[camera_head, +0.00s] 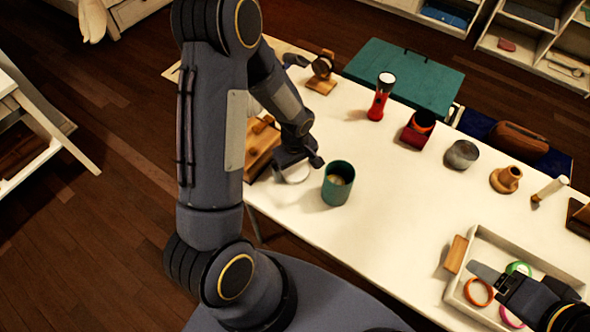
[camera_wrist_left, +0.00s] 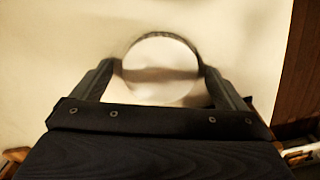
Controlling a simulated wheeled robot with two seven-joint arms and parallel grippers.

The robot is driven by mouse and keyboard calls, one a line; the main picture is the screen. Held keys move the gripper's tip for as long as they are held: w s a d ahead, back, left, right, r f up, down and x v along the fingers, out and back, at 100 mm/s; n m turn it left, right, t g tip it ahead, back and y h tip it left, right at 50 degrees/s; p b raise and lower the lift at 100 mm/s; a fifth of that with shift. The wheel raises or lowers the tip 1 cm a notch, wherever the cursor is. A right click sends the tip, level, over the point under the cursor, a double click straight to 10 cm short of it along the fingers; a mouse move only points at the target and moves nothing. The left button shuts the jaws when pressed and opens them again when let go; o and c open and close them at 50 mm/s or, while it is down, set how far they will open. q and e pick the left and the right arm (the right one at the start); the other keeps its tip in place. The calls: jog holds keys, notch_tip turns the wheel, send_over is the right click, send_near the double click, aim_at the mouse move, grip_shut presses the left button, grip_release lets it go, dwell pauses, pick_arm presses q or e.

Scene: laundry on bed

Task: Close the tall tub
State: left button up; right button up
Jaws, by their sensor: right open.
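The tall tub is a teal, open-topped cylinder (camera_head: 338,187) standing upright near the table's front edge; something pale shows inside it. My left gripper (camera_head: 300,162) is just left of the tub. In the left wrist view, its two fingers (camera_wrist_left: 160,75) sit against both sides of a round, shiny, pale lid-like disc (camera_wrist_left: 160,68). The disc's lower part shows under the gripper in the head view (camera_head: 294,174); I cannot tell whether it touches the table. My right gripper (camera_head: 522,281) is open and empty over the tray at lower right.
The white table (camera_head: 400,230) is clear right of the tub. A red flashlight (camera_head: 381,98), grey bowl (camera_head: 462,154) and wooden piece (camera_head: 506,179) stand farther back. The pale tray (camera_head: 455,294) holds colored rings.

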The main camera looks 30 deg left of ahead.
pick_arm(q)
jog(key=c, duration=1)
jog(key=shift+r, duration=0.1)
jog(key=shift+r, duration=0.55)
jog(key=s+d+r, duration=0.1)
jog(key=s+r, duration=0.3)
jog(key=s+d+r, duration=0.1)
jog(key=s+r, duration=0.3)
jog(key=s, duration=0.1)
jog(key=s+d+r+b, duration=0.1)
jog(key=s+d+r, duration=0.1)
jog(key=s+r, duration=0.1)
jog(key=shift+s+r, duration=0.4)
jog(key=shift+s, duration=0.35)
